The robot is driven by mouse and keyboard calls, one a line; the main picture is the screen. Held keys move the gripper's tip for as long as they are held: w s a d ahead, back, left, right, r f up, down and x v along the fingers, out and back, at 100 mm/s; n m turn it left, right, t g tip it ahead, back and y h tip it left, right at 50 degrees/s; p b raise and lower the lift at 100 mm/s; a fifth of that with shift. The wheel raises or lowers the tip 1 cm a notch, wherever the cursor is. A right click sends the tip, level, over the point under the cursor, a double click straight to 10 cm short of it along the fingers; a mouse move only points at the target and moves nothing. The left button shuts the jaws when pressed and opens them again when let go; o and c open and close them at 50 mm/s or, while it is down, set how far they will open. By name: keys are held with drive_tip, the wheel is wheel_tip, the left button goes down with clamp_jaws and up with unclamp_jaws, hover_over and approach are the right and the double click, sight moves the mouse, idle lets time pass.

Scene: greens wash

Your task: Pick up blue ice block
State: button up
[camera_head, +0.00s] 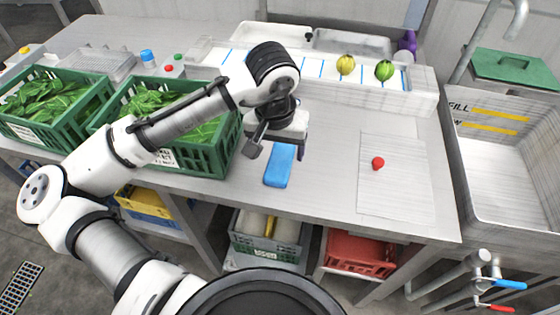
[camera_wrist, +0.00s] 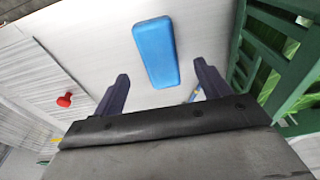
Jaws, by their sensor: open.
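The blue ice block (camera_head: 279,167) is a rounded blue slab lying flat on the metal table. It also shows in the wrist view (camera_wrist: 156,52), above and between my two fingertips. My gripper (camera_head: 275,148) is at the block's far end in the head view, and it partly covers that end. In the wrist view my gripper (camera_wrist: 161,80) is open, with its dark fingers spread wider than the block and nothing held. The block's near end stands clear of the fingers. How high the fingers are above the table is hard to tell.
A green crate of leafy greens (camera_head: 207,158) stands close left of the block, with another crate (camera_head: 17,130) further left. A red item (camera_head: 378,163) lies on a white board (camera_head: 395,200) to the right. A white trough (camera_head: 424,98) runs behind. The table's front centre is bare.

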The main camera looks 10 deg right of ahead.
sight(280, 160)
drive_tip(key=shift+w+d+f+p, duration=0.1)
drive_tip(key=shift+w+f+p, duration=0.15)
drive_tip(key=shift+f, duration=0.65)
drive_tip(key=shift+w+d+f+p, duration=0.15)
drive_tip(key=shift+w+f, duration=0.05)
drive_tip(key=shift+f, duration=0.75)
drive_tip(key=shift+w+d+f+p, duration=0.1)
drive_tip(key=shift+w+f+p, duration=0.15)
drive_tip(key=shift+f, duration=0.65)
drive_tip(key=c, duration=1.1)
